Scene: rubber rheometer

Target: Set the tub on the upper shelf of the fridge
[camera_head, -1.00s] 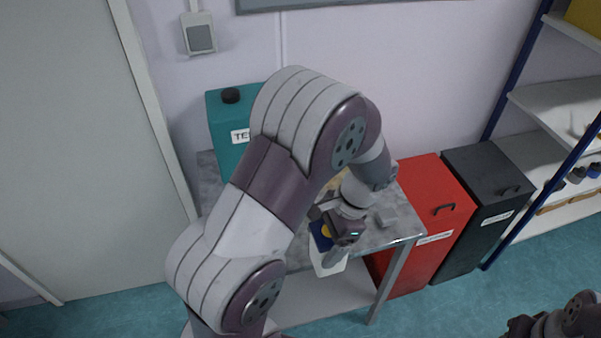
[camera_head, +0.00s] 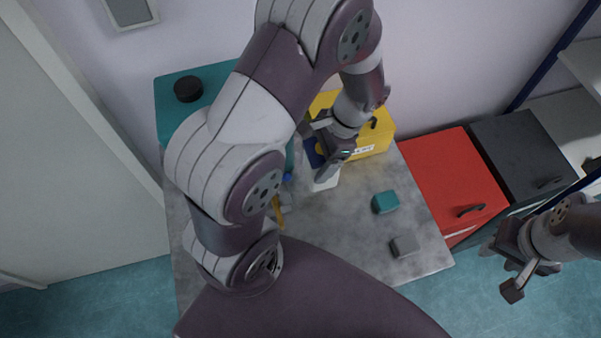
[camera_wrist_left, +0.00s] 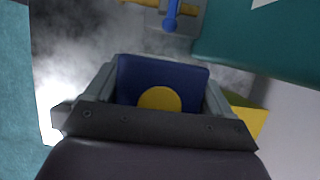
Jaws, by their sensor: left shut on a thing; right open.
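The tub is a small white container (camera_head: 325,181) with a dark blue face bearing a yellow disc. My left gripper (camera_head: 327,150) is shut on it and holds it above the grey table, in front of a yellow box. In the left wrist view the tub's blue face (camera_wrist_left: 160,75) shows between the two fingers of the left gripper (camera_wrist_left: 160,100). The wrist hides part of the tub in the head view. My right gripper (camera_head: 513,272) is open and empty at the right, over the floor beyond the table's edge. I cannot make out a fridge in either view.
The grey table (camera_head: 350,235) carries a teal box (camera_head: 180,115) with a black cap, the yellow box (camera_head: 380,138), a small teal block (camera_head: 385,202) and a grey block (camera_head: 405,246). Red (camera_head: 450,180) and black (camera_head: 525,150) bins stand to the right, beside a shelf rack (camera_head: 585,65).

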